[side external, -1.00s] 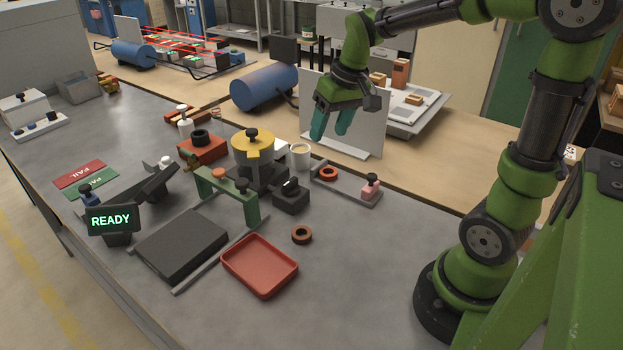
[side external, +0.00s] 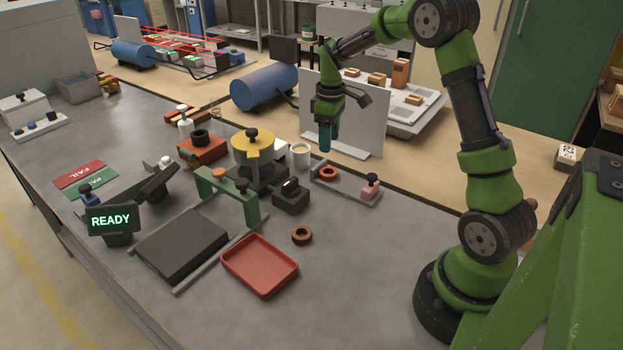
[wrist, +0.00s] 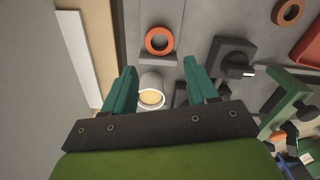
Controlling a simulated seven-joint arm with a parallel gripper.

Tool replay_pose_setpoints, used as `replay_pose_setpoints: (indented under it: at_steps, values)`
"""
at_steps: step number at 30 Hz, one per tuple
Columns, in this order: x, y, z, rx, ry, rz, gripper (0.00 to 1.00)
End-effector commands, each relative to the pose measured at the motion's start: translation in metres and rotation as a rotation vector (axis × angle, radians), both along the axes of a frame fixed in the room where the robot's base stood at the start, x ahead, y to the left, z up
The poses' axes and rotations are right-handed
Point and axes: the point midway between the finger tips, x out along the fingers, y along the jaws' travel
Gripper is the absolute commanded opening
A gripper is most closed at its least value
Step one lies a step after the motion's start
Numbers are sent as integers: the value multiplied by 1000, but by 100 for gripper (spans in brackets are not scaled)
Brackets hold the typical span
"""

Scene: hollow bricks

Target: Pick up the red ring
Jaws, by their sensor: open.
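The red ring (side external: 328,178) lies flat at the far end of a grey bracket (side external: 350,190) on the bench. In the wrist view the red ring (wrist: 159,53) lies just beyond the fingertips, roughly centred between them. My gripper (side external: 325,148) is open, empty and pointing down, above the bench near the ring and the white cup. In the wrist view my gripper (wrist: 160,67) has its two teal fingers spread apart, with nothing between the tips. The ring is not touched and is fully visible.
A white cup (side external: 300,158) stands close left of the ring. A black block with a knob (side external: 291,196) and a pink knobbed piece (side external: 371,187) are near. A brown ring (side external: 301,242) and a red tray (side external: 260,267) lie toward the front. A pale upright panel (side external: 357,120) stands behind.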

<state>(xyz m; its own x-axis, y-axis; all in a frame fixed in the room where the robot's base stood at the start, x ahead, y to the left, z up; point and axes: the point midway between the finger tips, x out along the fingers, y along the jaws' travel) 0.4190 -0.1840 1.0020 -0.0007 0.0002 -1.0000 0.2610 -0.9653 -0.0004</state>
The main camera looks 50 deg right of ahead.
Motion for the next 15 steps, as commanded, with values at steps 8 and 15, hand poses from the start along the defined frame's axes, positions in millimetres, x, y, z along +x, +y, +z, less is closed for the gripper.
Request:
replay_pose_setpoints:
  at_steps: [8, 15]
  values:
    - [0, 0, -42, 1, 1, -1, 58]
    - [0, 0, -64, 2, 4, -2, 58]
